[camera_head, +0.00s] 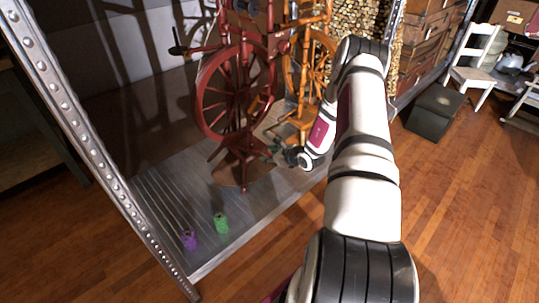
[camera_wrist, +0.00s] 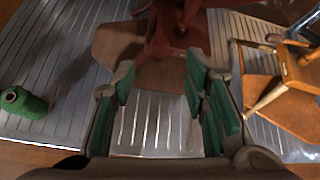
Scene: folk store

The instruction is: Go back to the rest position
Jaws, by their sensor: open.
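My gripper (camera_head: 272,153) is at the end of my outstretched arm, over the metal shelf (camera_head: 165,200) and close to the base of the red spinning wheel (camera_head: 243,145). In the wrist view my gripper (camera_wrist: 160,85) has its two green-padded fingers apart, with only shelf surface and the wheel's wooden base between them.
An orange wooden spinning wheel (camera_head: 300,115) stands right of the red one, close to my arm. A perforated metal post (camera_head: 95,150) rises at the shelf's left. A black box (camera_head: 436,111) and a white chair (camera_head: 476,60) stand at right. The wooden floor (camera_head: 470,200) is clear in front.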

